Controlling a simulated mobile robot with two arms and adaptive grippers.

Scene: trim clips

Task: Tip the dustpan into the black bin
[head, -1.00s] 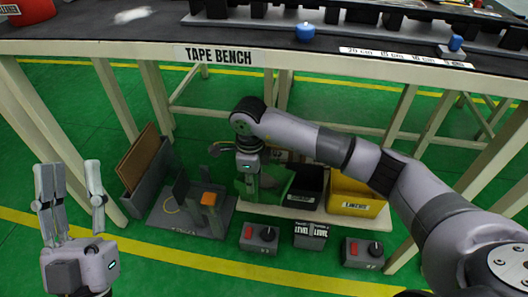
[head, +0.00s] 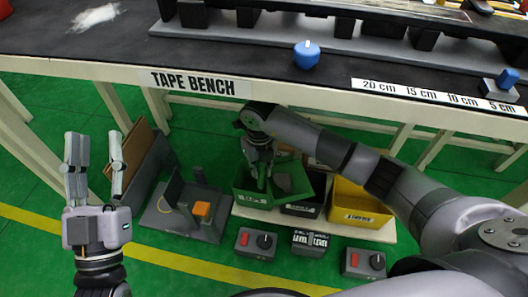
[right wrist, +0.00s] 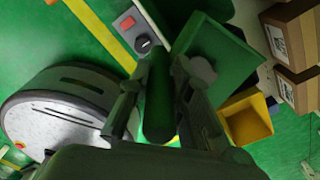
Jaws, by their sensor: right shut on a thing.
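My right gripper (head: 262,172) is low under the bench, fingers pointing down, above the green and black bins. In the right wrist view it is shut on the green handle of the dustpan (right wrist: 158,100). The green pan (right wrist: 215,48) spreads beyond the fingertips with a grey patch on it; that patch also shows in the head view on the dustpan (head: 296,174). The black bin (head: 303,209) stands right of a green bin (head: 252,199), its opening partly covered by the dustpan. I cannot tell how far the pan is tilted. My left gripper (head: 96,150) is open and empty.
A yellow bin (head: 357,214) stands right of the black one on a pale board. Control boxes (head: 256,243) lie in front. A grey stand with an orange block (head: 202,210) is at left. The tape bench (head: 330,90) overhangs behind.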

